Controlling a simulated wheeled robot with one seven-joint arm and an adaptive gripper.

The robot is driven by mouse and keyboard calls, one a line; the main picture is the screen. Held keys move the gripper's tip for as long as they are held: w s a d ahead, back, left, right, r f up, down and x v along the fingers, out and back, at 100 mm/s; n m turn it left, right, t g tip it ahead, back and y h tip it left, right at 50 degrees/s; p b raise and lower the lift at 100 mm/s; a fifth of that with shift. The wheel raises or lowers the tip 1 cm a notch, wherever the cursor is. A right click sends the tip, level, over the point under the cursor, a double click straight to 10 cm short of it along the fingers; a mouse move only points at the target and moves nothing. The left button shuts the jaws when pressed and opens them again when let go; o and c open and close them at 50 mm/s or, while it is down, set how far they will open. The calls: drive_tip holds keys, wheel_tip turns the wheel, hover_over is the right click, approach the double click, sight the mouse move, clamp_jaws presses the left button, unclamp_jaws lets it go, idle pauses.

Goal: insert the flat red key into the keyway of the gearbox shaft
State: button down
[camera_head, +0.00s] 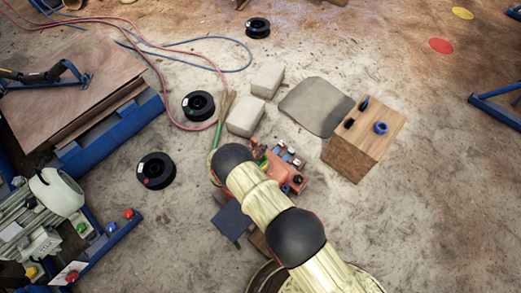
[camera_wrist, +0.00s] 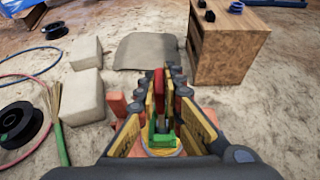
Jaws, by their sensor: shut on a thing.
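My gripper (camera_wrist: 166,80) is shut on the flat red key (camera_wrist: 158,86), which stands upright between the yellow fingers in the wrist view. A green piece (camera_wrist: 162,136) shows lower down between the fingers. Orange-red parts (camera_wrist: 115,106), probably the gearbox, show behind and beside the fingers. In the head view an orange-red unit with several small parts on it (camera_head: 288,178) sits right of my arm, partly covered by it. The shaft and its keyway cannot be made out in either view. I cannot tell whether the key touches anything beyond the fingers.
Pale blocks (camera_head: 246,116) and a grey mat (camera_head: 316,106) lie beyond the orange unit. A wooden box (camera_head: 364,143) with small dark and blue parts on top stands to the right. Black spools (camera_head: 156,171), hoses and a blue-framed pallet (camera_head: 105,140) occupy the left.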

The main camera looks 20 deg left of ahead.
drive_tip(key=shift+f+b, duration=3)
drive_tip(key=shift+f, duration=0.1)
idle(0.3)
drive_tip(key=c, duration=1.8)
unclamp_jaws()
drive_tip(key=shift+c, duration=0.2)
drive_tip(key=shift+s, duration=0.1)
drive_tip(key=v, duration=1.1)
drive_tip(key=shift+s+a+r, duration=0.15)
drive_tip(key=shift+s, duration=0.2)
